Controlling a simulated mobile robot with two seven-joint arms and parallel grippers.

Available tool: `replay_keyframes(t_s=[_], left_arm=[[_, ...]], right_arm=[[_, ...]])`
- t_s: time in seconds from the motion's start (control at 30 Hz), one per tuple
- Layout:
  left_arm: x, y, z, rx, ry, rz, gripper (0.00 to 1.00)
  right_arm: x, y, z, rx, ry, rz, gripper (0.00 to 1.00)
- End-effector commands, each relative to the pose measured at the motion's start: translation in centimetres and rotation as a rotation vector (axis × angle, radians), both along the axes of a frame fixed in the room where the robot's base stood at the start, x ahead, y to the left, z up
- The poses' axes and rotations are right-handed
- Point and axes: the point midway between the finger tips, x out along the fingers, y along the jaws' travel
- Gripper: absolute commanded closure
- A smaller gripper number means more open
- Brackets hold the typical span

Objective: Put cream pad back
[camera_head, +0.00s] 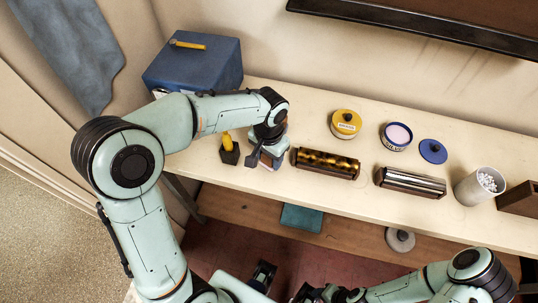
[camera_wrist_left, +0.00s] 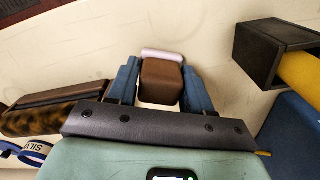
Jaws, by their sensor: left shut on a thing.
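My left gripper (camera_head: 263,160) points down over the left part of the tabletop, between a small dark holder and a brown tray. In the left wrist view its two blue fingers (camera_wrist_left: 160,87) are shut on a brown block (camera_wrist_left: 161,82). A pale, rounded strip (camera_wrist_left: 162,55) shows at the block's far edge; it looks like the cream pad's soft face, though most of it is hidden. I cannot tell if the block touches the table. My right gripper (camera_head: 308,293) is at the bottom edge, dark and partly cut off; its fingers are unclear.
The dark holder (camera_head: 229,155) has a yellow piece in it. A tray with a gold roll (camera_head: 325,163) and one with a silver roll (camera_head: 410,182) lie right. Behind are a yellow tin (camera_head: 346,124), an open blue tin (camera_head: 396,137) and its lid (camera_head: 433,151). A blue box (camera_head: 193,65) stands back left.

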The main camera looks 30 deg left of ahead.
Motion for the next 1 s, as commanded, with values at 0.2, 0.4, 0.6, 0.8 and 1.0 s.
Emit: replay_keyframes(t_s=[0.2, 0.4, 0.6, 0.8, 1.0], left_arm=[[0.0, 0.0, -0.3, 0.0, 0.0, 0.0, 0.37], [0.0, 0.0, -0.3, 0.0, 0.0, 0.0, 0.24], [0.0, 0.0, 0.2, 0.0, -0.001, 0.0, 0.24], [0.1, 0.0, 3.2, -0.001, -0.006, 0.001, 0.24], [0.1, 0.0, 7.7, -0.001, -0.007, 0.0, 0.24]], right_arm=[[-0.1, 0.0, -0.3, 0.0, 0.001, 0.0, 0.55], [-0.1, 0.0, -0.2, 0.0, 0.001, 0.0, 0.55], [0.0, 0.0, 0.1, 0.0, 0.0, 0.0, 0.55], [0.2, 0.0, 0.5, 0.0, -0.002, 0.0, 0.55], [0.5, 0.0, 1.3, 0.0, -0.006, 0.0, 0.55]])
